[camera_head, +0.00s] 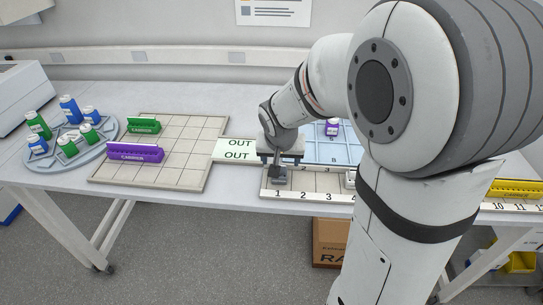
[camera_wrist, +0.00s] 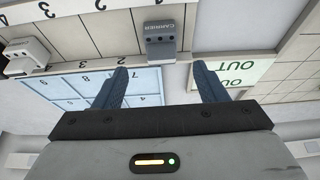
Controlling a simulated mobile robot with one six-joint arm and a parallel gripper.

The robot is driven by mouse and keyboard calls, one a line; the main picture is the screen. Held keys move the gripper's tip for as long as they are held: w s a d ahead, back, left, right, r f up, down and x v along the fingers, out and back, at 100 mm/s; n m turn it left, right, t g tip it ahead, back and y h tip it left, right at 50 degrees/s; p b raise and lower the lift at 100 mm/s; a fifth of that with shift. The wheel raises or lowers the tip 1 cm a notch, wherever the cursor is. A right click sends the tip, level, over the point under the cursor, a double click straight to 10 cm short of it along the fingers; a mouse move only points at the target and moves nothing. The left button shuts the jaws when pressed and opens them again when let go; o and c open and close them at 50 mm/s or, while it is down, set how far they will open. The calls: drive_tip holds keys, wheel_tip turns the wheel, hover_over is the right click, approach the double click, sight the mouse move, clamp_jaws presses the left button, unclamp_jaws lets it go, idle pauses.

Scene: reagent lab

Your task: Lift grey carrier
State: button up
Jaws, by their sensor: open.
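The grey carrier (camera_wrist: 163,42) shows in the wrist view, a dark grey block with a pale "CARRIER" label on its end. It sits on the tiled, numbered rack (camera_wrist: 105,32), on the column beside the one marked 2. In the head view it is a small grey block (camera_head: 279,177) just above the number 1. My gripper (camera_wrist: 162,80) is open and empty, with its two fingers apart. In the wrist view the carrier lies beyond the fingertips, roughly centred between them. In the head view my gripper (camera_head: 279,160) is over the carrier and partly hides it.
A blue numbered tray (camera_head: 320,157) with a purple-and-white item (camera_head: 332,127) lies behind the rack. A white OUT mat (camera_head: 237,149) is to the left, then a tiled board (camera_head: 185,170) with purple (camera_head: 135,152) and green (camera_head: 143,126) carriers. A yellow carrier (camera_head: 515,188) is at right.

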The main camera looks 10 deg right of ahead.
drive_tip(key=x, duration=0.7)
drive_tip(key=shift+w+a+f, duration=0.1)
drive_tip(key=shift+w+f, duration=0.05)
drive_tip(key=shift+f, duration=0.1)
drive_tip(key=c, duration=1.1)
